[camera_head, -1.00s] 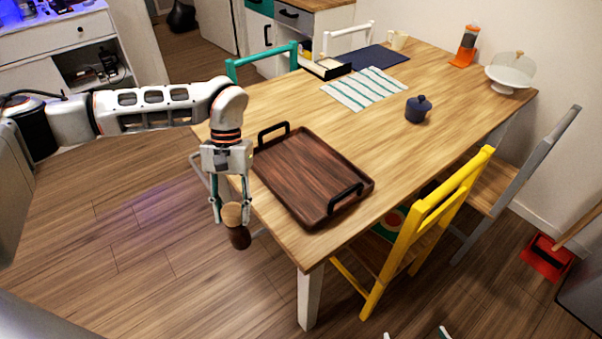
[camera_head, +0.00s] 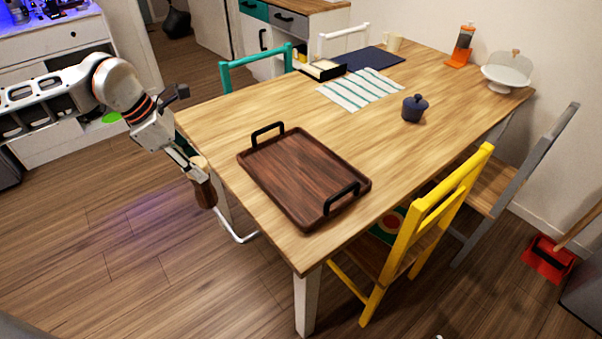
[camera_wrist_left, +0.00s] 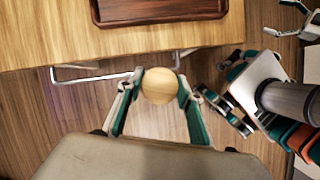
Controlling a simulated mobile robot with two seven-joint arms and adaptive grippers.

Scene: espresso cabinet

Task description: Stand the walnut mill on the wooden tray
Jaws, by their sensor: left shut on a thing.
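The walnut mill (camera_head: 206,193) has a pale round top and a dark brown body. My left gripper (camera_head: 197,168) is shut on it near the top and holds it in the air, slightly tilted, just left of the table's edge. In the left wrist view the mill's pale top (camera_wrist_left: 158,86) sits between the two fingertips (camera_wrist_left: 160,84); its body is hidden below. The dark wooden tray (camera_head: 305,180) with black handles lies empty on the table, right of the mill. My right gripper (camera_wrist_left: 284,18) shows partly at the wrist view's upper right, its fingers apart.
The wooden table (camera_head: 395,130) has clear room around the tray. A blue lidded pot (camera_head: 414,109) and a striped cloth (camera_head: 360,90) lie farther back. A yellow chair (camera_head: 425,225) stands at the near side, a teal chair (camera_head: 256,66) at the far left.

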